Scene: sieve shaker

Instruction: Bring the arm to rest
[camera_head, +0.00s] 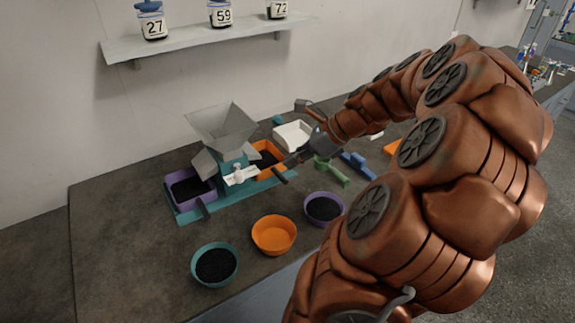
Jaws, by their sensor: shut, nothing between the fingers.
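My copper-coloured arm rises from the lower right, bends at the upper right and reaches down to the left over the table. My gripper (286,169) is at its end, beside the right side of the sieve shaker (232,165) and close to the orange bin (268,172). It is shut with nothing held; I cannot tell whether it touches anything. The shaker has a grey hopper (222,122) on a teal frame. A purple bin (189,200) stands at its left. Both bins hold black grains.
Three bowls stand in front: a teal bowl (200,279) and a purple bowl (340,217) with black grains, and an orange bowl (274,243) that looks empty. A shelf (190,44) holds numbered jars.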

